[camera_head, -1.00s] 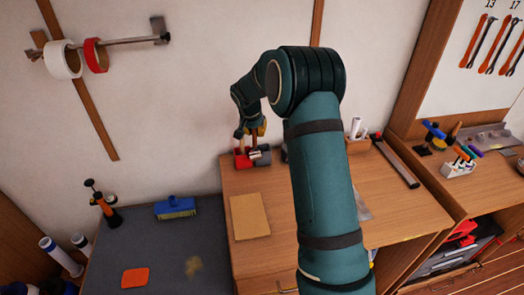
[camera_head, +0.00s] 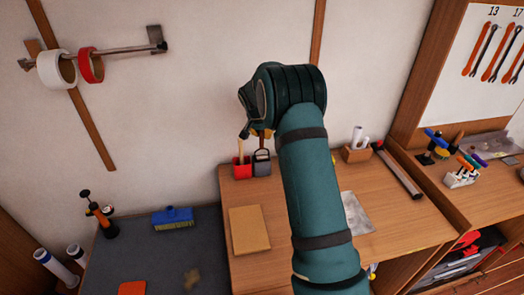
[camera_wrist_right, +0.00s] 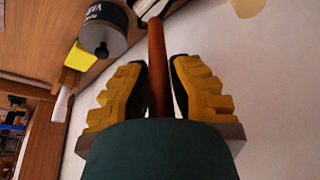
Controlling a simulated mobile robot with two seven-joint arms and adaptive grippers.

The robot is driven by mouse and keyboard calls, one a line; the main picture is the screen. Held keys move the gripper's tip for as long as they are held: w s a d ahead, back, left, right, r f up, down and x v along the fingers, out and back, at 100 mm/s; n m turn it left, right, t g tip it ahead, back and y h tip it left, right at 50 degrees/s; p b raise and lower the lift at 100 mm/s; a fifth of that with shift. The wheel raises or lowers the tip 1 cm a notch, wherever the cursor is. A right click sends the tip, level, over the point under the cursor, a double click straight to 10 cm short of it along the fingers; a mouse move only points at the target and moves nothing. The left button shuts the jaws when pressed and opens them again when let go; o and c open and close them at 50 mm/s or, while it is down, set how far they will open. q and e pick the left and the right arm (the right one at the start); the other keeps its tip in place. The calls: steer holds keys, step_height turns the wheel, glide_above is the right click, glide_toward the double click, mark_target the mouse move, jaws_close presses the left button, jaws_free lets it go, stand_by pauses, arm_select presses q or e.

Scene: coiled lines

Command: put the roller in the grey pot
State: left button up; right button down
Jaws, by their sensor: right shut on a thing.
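My right gripper (camera_head: 262,133) is at the back of the wooden bench, mostly hidden behind my wrist. In the wrist view its yellow fingers (camera_wrist_right: 158,70) are shut on a red-brown handle, which I take as the roller (camera_wrist_right: 156,45). The grey pot (camera_head: 262,168) stands on the bench below the gripper, beside a red pot (camera_head: 242,171). A dark frame-like shape shows at the grey pot's mouth under the fingers; I cannot tell how deep it sits. My left gripper is not in view.
A tan stick (camera_head: 240,150) stands in the red pot. A varnish tin (camera_wrist_right: 103,30) shows in the wrist view. A brown board (camera_head: 249,229) lies on the bench front left. A wooden holder with white rolls (camera_head: 356,150) stands right of my arm. The wall is close behind.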

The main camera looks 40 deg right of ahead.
mark_target(262, 145)
step_height(262, 145, down, 6)
steer(key=shift+r, duration=0.1)
stand_by(0.4)
steer(key=c, duration=1)
jaws_free()
steer(key=v, duration=1.3)
steer(key=shift+w+d+r, duration=0.1)
steer(key=shift+d+r, duration=0.15)
steer(key=shift+r, duration=0.2)
